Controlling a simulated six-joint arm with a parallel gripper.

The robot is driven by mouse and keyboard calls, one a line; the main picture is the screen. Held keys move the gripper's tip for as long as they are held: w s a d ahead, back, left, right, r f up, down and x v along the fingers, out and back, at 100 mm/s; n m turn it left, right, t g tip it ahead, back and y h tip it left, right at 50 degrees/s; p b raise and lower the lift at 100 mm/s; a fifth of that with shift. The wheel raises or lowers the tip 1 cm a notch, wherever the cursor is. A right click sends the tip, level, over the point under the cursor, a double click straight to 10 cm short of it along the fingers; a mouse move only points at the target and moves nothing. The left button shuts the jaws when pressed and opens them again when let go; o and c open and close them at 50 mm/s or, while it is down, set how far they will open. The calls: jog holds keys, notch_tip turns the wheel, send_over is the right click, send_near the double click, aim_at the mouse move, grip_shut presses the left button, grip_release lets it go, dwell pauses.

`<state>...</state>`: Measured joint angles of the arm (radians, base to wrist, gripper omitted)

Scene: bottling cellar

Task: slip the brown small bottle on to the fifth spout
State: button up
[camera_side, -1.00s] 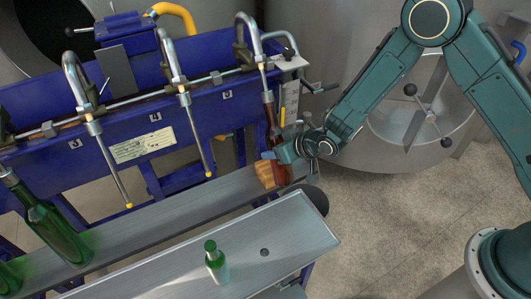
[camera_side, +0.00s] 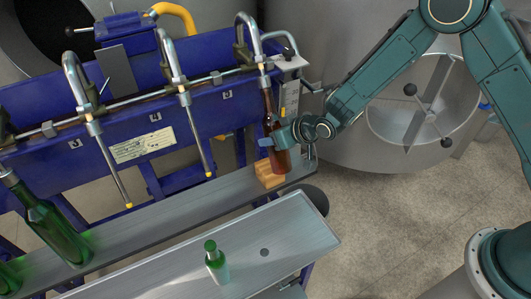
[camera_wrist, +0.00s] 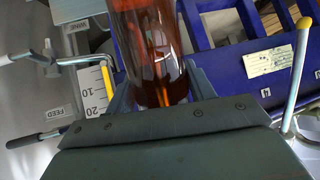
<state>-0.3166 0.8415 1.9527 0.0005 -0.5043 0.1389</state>
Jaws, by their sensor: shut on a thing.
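The brown small bottle (camera_side: 279,155) is upright, slightly tilted, at the rightmost spout (camera_side: 264,64) of the filler in the side view. Its neck is around the lower part of that spout. My gripper (camera_side: 275,142) is shut on the bottle's body. In the wrist view the brown bottle (camera_wrist: 148,40) sits between my fingers, and an orange-tipped tube shows through its glass. The bottle's base is just above a wooden block (camera_side: 268,181); whether it touches is hard to tell.
Two more spouts (camera_side: 184,95) hang to the left, empty. A large green bottle (camera_side: 50,225) stands on the long metal shelf (camera_side: 165,212) at left. A steel tank (camera_side: 350,130) stands behind my arm.

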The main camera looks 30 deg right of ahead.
jog(key=shift+w+r, duration=0.2)
jog(key=shift+r, duration=0.25)
jog(key=shift+w+f+t, duration=0.6)
jog(key=shift+w+f, duration=0.2)
jog(key=shift+f, duration=0.05)
jog(key=shift+w+f+n+t, duration=0.15)
jog(key=shift+w+f+t, duration=0.35)
jog(key=shift+w, duration=0.25)
jog(key=shift+w+f+n+t, duration=0.15)
jog(key=shift+w+f+t, duration=0.2)
jog(key=shift+w+t, duration=0.25)
jog(key=shift+w, duration=0.1)
jog(key=shift+f, duration=1)
jog(key=o, duration=1.3)
jog(key=shift+c, duration=0.2)
jog(key=shift+s+f, duration=0.1)
jog(key=shift+s, duration=0.1)
jog(key=shift+s, duration=0.1)
